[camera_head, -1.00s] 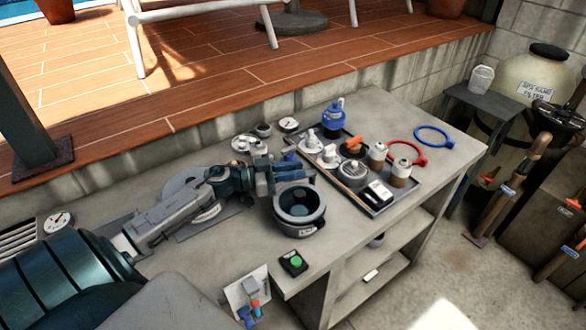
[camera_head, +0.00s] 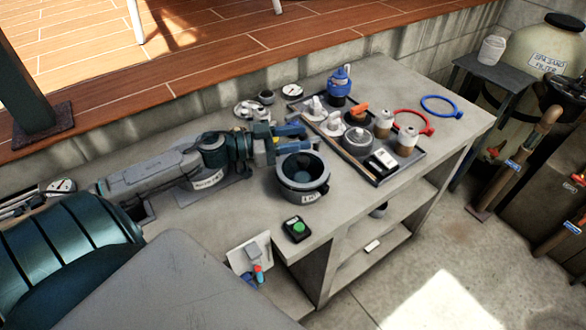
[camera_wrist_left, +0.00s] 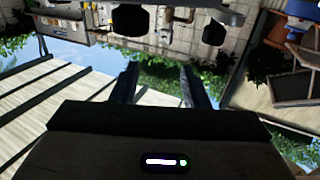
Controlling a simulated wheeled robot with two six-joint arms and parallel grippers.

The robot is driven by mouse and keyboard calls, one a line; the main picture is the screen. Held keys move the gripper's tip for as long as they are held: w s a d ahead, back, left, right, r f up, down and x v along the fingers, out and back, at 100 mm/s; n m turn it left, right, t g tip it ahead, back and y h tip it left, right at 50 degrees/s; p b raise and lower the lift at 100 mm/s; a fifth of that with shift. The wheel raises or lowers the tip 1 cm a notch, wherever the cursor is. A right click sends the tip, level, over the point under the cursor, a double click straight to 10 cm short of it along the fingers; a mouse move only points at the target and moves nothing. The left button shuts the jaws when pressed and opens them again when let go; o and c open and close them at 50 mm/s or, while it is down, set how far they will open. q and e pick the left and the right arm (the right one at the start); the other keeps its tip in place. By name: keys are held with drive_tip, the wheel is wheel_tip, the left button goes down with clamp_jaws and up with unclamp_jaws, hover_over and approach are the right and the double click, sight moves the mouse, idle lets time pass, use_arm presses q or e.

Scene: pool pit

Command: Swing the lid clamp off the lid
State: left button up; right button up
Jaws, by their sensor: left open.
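My left gripper (camera_head: 290,138) reaches in from the left in the head view. Its two blue fingers are apart and empty, just behind the upper rim of a dark grey round pot (camera_head: 318,190). In the left wrist view the fingers (camera_wrist_left: 160,88) also stand apart with nothing between them. The pot stands on the grey bench with a wide dark opening and a white label on its front. I cannot make out the lid or its clamp clearly; the gripper and arm cover the area behind the pot. My right gripper is not in view.
On the grey bench (camera_head: 410,88), a dark tray (camera_head: 385,181) right of the pot holds several bottles and parts. A green-button box (camera_head: 297,229) sits in front.

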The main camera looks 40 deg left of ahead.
use_arm(q)
drive_tip(key=s+d+r+p, duration=0.1)
drive_tip(key=s+d+p, duration=0.2)
drive_tip(key=s+d, duration=0.3)
drive_tip(key=shift+s, duration=1.5)
